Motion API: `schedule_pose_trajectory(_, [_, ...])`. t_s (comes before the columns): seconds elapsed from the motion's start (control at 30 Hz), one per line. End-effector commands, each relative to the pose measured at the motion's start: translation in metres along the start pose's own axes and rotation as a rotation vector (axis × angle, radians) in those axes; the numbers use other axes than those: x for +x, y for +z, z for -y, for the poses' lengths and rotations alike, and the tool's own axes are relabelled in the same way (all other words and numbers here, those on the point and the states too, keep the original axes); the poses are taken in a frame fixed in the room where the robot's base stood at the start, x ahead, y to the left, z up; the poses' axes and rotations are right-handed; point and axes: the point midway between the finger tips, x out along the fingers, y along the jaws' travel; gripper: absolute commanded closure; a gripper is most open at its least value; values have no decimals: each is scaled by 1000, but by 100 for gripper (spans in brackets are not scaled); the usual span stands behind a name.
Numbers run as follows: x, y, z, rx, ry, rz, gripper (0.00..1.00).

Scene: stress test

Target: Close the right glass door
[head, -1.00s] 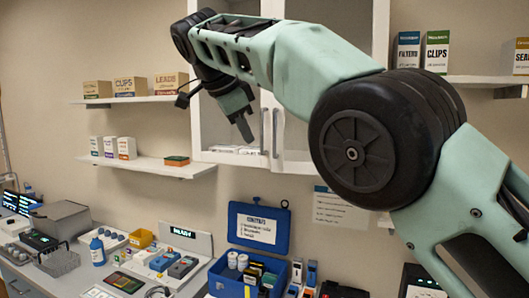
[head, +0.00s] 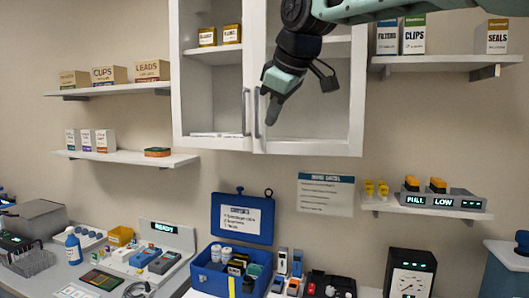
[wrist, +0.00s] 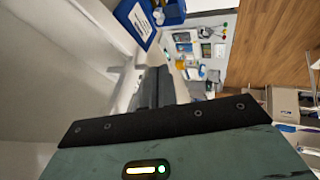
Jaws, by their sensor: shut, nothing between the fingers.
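The wall cabinet has two white-framed glass doors. The right glass door (head: 357,100) hangs in line with the left glass door (head: 181,100) or nearly so; I cannot tell whether a small gap is left. Its grey bar handle (head: 257,112) stands beside the left door's handle (head: 246,110). My gripper (head: 271,118) is shut and empty, pointing down in front of the right door, just right of its handle. I cannot tell whether it touches the door. In the wrist view my shut fingers (wrist: 152,92) show beside a pale surface.
Shelves with boxes flank the cabinet: a left shelf (head: 125,90) and a right shelf (head: 440,62). Below, the bench holds an open blue case (head: 243,218) and a black gauge box (head: 410,272).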

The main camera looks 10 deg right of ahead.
Motion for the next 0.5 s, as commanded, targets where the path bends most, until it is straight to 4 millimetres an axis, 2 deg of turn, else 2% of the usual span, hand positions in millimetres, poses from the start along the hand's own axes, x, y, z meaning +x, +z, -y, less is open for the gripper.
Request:
schedule_pose_trajectory(0.13, [-1, 3, 2, -85, 3, -18, 100])
schedule_pose_trajectory(0.27, [9, 2, 2, -95, 2, -18, 100])
schedule_pose_trajectory(0.5, [52, 2, 2, -92, -1, -14, 100])
